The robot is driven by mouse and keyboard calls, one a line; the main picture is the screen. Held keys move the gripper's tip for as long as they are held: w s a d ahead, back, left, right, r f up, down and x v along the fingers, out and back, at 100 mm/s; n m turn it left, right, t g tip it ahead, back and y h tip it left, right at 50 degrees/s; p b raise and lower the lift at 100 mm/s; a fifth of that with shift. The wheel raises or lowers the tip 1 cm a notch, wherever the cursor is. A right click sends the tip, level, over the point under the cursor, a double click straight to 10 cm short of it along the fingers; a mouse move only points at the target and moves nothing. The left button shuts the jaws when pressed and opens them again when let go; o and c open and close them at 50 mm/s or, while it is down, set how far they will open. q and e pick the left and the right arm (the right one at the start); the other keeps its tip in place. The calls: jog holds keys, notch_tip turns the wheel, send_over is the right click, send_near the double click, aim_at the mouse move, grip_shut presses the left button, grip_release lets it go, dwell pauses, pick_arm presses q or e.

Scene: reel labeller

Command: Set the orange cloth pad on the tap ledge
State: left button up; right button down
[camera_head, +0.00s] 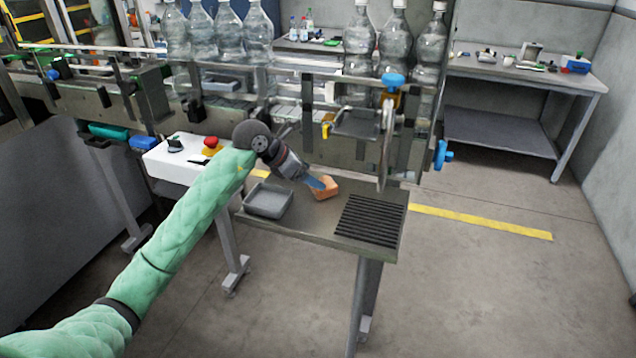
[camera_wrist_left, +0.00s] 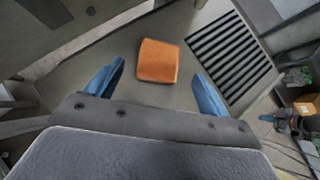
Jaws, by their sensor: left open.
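The orange cloth pad (camera_head: 324,189) lies on the small grey side table (camera_head: 300,225), between a grey tray and a black slatted grate. My left gripper (camera_head: 318,183) reaches in from the left, right at the pad. In the left wrist view the blue fingers stand wide apart and the pad (camera_wrist_left: 158,61) lies ahead, between their lines, with free space on both sides. I cannot tell how high the fingers are above the table. A small grey ledge (camera_head: 357,123) juts from the machine above the table, near a yellow tap; it may be the tap ledge.
The grey tray (camera_head: 268,200) stands left of the pad, and the black grate (camera_head: 371,220) lies to its right. A vertical wheel (camera_head: 386,145) and blue knobs stick out above the grate. Clear bottles (camera_head: 230,35) line the conveyor. A white control box (camera_head: 180,158) has a red button.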

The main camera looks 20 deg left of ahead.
pick_arm(q)
jog(key=b+v, duration=0.1)
jog(key=v, duration=0.4)
jog(key=shift+s+a+r, duration=0.15)
jog(key=shift+r, duration=0.1)
pick_arm(e)
jog(key=r, duration=0.2)
jog(key=s+r, duration=0.1)
jog(key=r, duration=0.1)
jog(key=shift+s+r, duration=0.2)
jog(key=shift+r, duration=0.1)
